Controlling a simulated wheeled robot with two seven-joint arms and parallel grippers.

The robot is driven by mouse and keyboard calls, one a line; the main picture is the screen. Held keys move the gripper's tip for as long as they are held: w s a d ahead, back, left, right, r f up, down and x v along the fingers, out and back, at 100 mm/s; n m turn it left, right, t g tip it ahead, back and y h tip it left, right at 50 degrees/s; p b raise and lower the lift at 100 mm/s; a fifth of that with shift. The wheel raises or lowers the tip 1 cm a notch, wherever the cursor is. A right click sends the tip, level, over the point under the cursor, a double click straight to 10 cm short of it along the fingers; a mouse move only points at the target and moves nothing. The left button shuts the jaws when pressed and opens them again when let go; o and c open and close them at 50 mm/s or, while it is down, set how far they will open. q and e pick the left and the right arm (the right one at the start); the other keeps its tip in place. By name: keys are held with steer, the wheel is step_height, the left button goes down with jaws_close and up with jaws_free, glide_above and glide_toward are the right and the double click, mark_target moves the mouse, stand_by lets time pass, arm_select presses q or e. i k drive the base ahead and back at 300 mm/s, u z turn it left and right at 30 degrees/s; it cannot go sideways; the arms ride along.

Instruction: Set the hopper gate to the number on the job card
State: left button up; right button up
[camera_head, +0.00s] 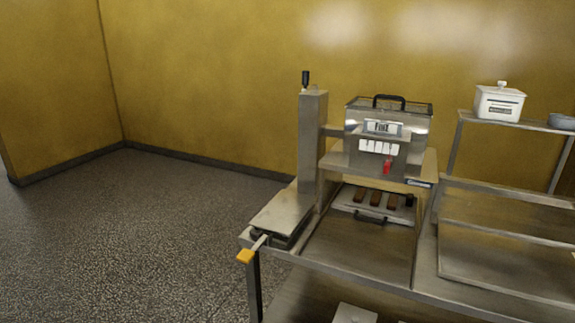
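The steel hopper (411,126) stands on the machine at the right of centre, with a black handle on top. A dark-lettered plate (382,128) is on its front; the lettering is too small to read surely. Below it is a white marked strip (377,147) with a red pointer (387,164) hanging near its right part. I cannot read the marks or tell the gate's setting. I cannot make out a job card for certain. Neither of my grippers is in view.
A tray (348,207) with several brown bars sits under the hopper. A lever with an orange grip (245,256) juts out at the bench's left corner. A black-knobbed post (313,140) stands left of the hopper. A white lidded pot (499,103) sits on the right shelf. The left floor is clear.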

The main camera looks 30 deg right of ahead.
mark_target(387, 164)
steer(key=u, duration=0.3)
steer(key=i, duration=1.05)
steer(key=z, duration=0.05)
